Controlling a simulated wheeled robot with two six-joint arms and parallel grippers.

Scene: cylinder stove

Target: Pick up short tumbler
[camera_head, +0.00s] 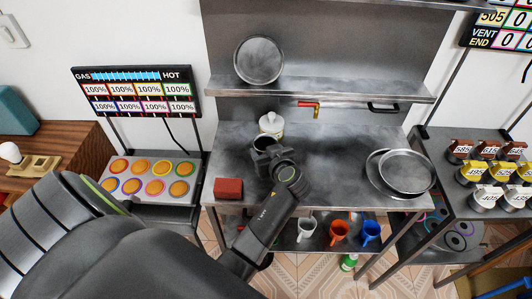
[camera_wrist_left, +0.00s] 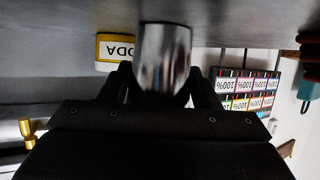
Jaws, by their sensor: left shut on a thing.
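The short tumbler (camera_wrist_left: 165,58) is a shiny metal cylinder, seen between my left gripper's two dark fingers in the wrist view, which is upside down. My left gripper (camera_head: 266,151) is over the back-left part of the grey metal worktop (camera_head: 325,160), just in front of a white lidded jar (camera_head: 271,124). It is shut on the tumbler. In the head view the gripper mostly hides the tumbler. The tumbler's base is at or very close to the worktop; I cannot tell whether it touches. My right gripper is not in view.
A red brick-like block (camera_head: 228,188) lies left of my gripper. Pans (camera_head: 406,171) sit at the right of the worktop. Mugs (camera_head: 339,232) stand on the lower shelf. A red-handled tool (camera_head: 310,104) is at the back. The worktop's middle is clear.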

